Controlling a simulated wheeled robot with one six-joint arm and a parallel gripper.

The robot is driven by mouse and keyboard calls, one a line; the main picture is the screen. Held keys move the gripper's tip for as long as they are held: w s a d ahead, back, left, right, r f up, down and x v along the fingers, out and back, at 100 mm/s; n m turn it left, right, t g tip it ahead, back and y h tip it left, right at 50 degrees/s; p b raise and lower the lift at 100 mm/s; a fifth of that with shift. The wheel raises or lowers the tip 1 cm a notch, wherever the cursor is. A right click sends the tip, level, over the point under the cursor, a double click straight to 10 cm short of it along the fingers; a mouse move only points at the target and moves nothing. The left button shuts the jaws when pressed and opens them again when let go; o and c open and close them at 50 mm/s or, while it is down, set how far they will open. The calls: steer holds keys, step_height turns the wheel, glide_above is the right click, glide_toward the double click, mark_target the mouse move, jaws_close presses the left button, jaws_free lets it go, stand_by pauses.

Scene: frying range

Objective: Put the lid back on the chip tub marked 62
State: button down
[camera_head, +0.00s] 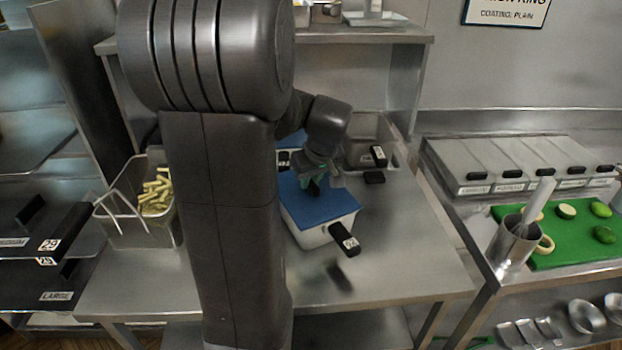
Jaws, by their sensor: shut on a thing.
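A white tub (305,238) stands on the steel table. It has a black handle (343,239) with a white label at its front right; the label's number is too small and tilted to read surely. A blue lid (322,207) is over this tub's top; I cannot tell whether it is fully seated or slightly above the rim. My gripper (314,188) points down at the lid's middle and is shut on it; the exact grip is partly hidden. A second blue lid (306,144) shows behind, mostly hidden by my arm, with a dark labelled handle beside it.
A steel bin (372,130) with black labelled handles stands behind right. A fry basket (140,222) with chips is at left. The table's front right (410,270) is clear. Lidded steel containers (515,165), a green board (575,245) and a steel cup (512,246) are at right.

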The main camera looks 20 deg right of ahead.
steer(key=shift+f, duration=0.1)
steer(key=c, duration=1.3)
jaws_free()
steer(key=shift+o, duration=0.2)
steer(key=v, duration=1.3)
steer(key=shift+r, duration=0.45)
